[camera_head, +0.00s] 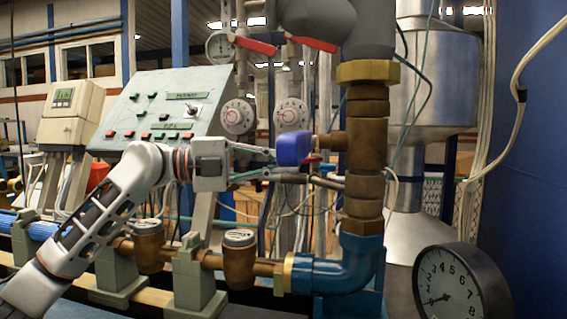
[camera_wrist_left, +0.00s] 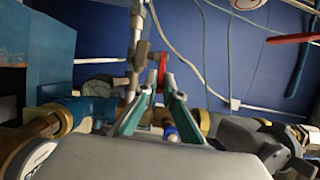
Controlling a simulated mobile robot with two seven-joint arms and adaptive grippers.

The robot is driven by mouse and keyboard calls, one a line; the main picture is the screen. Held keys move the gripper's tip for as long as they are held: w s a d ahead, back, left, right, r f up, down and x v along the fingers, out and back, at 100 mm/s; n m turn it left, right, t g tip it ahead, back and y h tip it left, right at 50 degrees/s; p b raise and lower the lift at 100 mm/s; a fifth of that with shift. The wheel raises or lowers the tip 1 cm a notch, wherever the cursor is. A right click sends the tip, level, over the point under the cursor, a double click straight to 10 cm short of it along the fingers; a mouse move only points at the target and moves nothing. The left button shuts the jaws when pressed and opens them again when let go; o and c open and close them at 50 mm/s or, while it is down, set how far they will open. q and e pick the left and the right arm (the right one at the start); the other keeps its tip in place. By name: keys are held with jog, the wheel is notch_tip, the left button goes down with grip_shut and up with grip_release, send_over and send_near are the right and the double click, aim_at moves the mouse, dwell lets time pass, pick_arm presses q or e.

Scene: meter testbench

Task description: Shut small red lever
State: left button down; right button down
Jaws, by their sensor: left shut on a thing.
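The small red lever (camera_head: 313,159) shows partly behind a blue handle (camera_head: 294,149) on the brass pipe's side in the head view. In the left wrist view the red lever (camera_wrist_left: 162,68) stands at the tips of my fingers, next to a metal valve stem. My left gripper (camera_head: 274,162) reaches in from the left at the height of the lever. Its fingers (camera_wrist_left: 163,95) are nearly together and closed on the lever; the exact contact is hard to see. The blue handle partly hides the tips in the head view. My right gripper is not in view.
Two larger red levers (camera_head: 256,46) (camera_head: 312,43) sit above. The vertical brass pipe (camera_head: 366,140) stands right of the gripper, over a blue elbow (camera_head: 345,268). A round gauge (camera_head: 447,286) is at lower right. A control panel (camera_head: 162,105) stands behind my arm. Cables hang nearby.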

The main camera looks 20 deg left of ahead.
pick_arm(q)
jog(key=shift+f, duration=0.1)
jog(key=c, duration=2.2)
grip_release()
jog(key=shift+o, duration=0.2)
jog(key=v, duration=1.2)
